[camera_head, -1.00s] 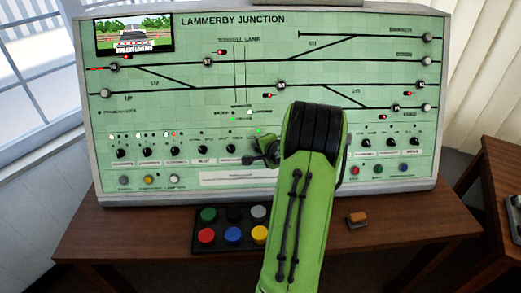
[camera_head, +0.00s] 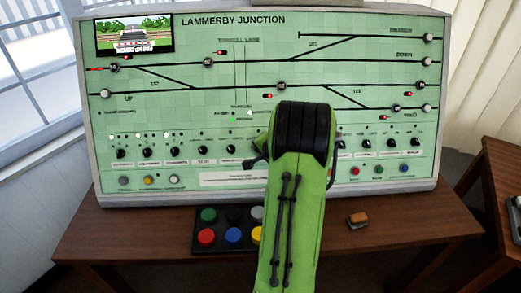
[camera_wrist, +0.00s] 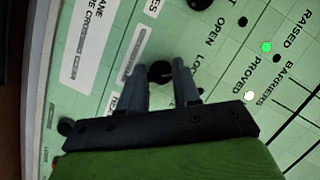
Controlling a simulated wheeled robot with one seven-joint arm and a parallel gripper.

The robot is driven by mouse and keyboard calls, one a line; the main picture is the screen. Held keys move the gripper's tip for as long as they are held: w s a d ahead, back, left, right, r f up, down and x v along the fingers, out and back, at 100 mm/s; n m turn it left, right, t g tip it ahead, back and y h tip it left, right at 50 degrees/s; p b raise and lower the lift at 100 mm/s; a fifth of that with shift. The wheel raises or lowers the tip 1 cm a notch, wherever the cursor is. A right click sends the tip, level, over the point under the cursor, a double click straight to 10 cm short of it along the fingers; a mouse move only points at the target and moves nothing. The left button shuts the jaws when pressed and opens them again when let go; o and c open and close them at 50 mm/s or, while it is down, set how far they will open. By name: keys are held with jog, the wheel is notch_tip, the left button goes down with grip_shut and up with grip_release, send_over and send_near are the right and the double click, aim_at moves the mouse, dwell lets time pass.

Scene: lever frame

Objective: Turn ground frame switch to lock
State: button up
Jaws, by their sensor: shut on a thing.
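The green signal panel (camera_head: 230,75) stands on a wooden desk, with a row of black rotary switches along its lower part. In the wrist view, my gripper (camera_wrist: 164,76) is shut on a black switch knob (camera_wrist: 159,70), which shows between the fingertips. Partly cut-off words, "OPEN" and "LOC", are printed beside the knob. In the head view, my green arm covers the gripper and this part of the panel. The knob's exact pointing direction is hard to tell.
A black box with coloured buttons (camera_head: 206,236) and a small orange-brown object (camera_head: 357,219) lie on the desk (camera_head: 130,235) in front of the panel. Another black knob (camera_wrist: 199,3) is close by in the wrist view. A green lamp (camera_wrist: 266,47) and a white lamp (camera_wrist: 249,96) are lit.

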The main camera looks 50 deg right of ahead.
jog(key=o, duration=1.1)
jog(key=shift+c, duration=0.2)
jog(key=p+v, duration=0.2)
jog(key=v, duration=1.3)
jog(key=shift+s+a+r, duration=0.15)
jog(key=shift+s+r, duration=0.1)
jog(key=shift+s, duration=0.05)
